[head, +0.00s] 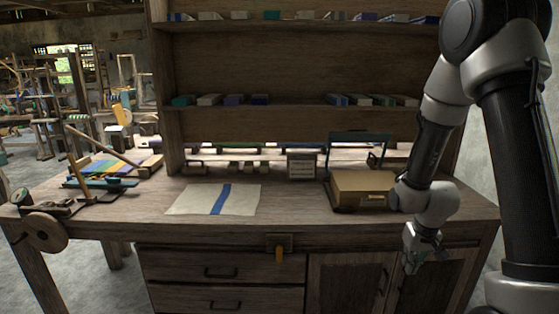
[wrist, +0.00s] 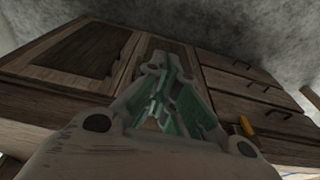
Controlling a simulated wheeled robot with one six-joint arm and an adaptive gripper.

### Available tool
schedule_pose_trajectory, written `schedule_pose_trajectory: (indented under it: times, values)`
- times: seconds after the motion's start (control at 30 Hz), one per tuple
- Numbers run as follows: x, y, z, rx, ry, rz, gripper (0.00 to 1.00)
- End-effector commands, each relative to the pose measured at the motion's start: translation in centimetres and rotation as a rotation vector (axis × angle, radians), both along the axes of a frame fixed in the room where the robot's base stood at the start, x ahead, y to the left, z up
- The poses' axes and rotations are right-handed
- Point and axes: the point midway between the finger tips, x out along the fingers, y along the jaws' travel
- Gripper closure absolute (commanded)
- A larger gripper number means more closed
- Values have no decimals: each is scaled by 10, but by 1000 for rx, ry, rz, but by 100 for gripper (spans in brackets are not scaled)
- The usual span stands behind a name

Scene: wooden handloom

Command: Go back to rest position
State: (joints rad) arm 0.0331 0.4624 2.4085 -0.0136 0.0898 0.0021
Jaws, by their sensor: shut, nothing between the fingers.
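My gripper (head: 424,259) hangs below the front edge of the wooden workbench (head: 300,228), in front of the right cabinet door, at the right of the head view. It is shut and holds nothing. In the wrist view my gripper (wrist: 160,112) shows close up with greenish finger pads, facing the bench's cabinet front (wrist: 85,55). My arm comes down from the upper right, partly in front of a brown box (head: 360,188) on the bench top.
A cream cloth with a blue stripe (head: 214,199) lies on the bench. A shelf unit (head: 300,60) with small coloured blocks stands behind. Drawers (head: 222,271) and an orange-yellow hanging piece (head: 279,254) are on the front. A wooden wheel (head: 45,232) is at the left end.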

Motion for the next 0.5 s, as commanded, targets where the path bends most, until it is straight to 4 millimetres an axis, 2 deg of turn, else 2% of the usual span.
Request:
schedule_pose_trajectory:
  times: [0.03,0.2,0.3,0.5]
  values:
    - [-15,1,26,1,37,0,100]
    - [-80,5,106,3,166,0,100]
    - [-116,7,149,5,195,2,100]
    - [-176,11,219,6,146,7,100]
